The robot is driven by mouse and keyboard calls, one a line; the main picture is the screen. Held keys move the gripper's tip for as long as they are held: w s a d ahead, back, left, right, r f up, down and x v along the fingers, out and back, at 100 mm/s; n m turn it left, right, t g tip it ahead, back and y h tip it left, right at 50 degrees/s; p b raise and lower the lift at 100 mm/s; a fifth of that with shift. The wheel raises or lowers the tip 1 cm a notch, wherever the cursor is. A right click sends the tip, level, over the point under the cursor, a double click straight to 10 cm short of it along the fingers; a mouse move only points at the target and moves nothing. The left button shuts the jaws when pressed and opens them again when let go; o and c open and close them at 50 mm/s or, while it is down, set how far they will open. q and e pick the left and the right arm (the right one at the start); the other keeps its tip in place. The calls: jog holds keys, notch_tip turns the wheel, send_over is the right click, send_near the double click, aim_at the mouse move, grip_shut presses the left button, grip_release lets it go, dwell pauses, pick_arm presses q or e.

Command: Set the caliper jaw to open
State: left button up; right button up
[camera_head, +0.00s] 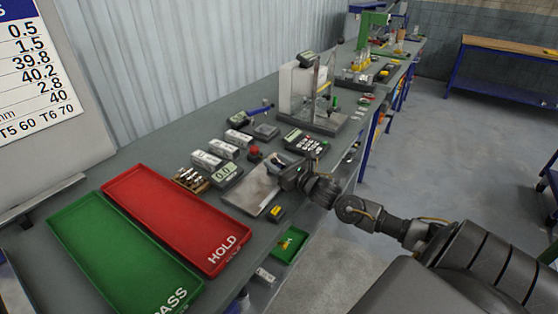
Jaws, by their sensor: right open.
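My right gripper (279,164) reaches in from the right over the flat grey plate (246,190) on the bench. Its jaw is open, and its dark fingers are small in view. A caliper cannot be clearly made out; the gripper covers the far right part of the plate, and any thin tool there is hidden or too small to tell. Whether the gripper touches anything is not clear. My left gripper is out of view.
A red HOLD tray (178,214) and green PASS tray (122,252) lie at the near left. A display gauge (227,173), red knob (255,151) and keypad device (303,143) stand close to the gripper. A black-and-yellow item (277,212) lies near the bench edge.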

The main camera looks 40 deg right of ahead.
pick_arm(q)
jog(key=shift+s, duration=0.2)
pick_arm(e)
jog(key=shift+c, duration=0.4)
grip_shut()
jog(key=a, duration=0.2)
jog(key=s+a, duration=0.1)
jog(key=a, duration=0.1)
jog(key=s+a, duration=0.1)
jog(key=a, duration=0.1)
jog(key=shift+a+r, duration=0.1)
jog(key=shift+a, duration=0.35)
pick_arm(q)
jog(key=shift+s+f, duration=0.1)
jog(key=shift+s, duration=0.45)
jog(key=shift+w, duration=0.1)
pick_arm(e)
jog(key=shift+o, duration=0.4)
grip_release()
jog(key=shift+d, duration=0.2)
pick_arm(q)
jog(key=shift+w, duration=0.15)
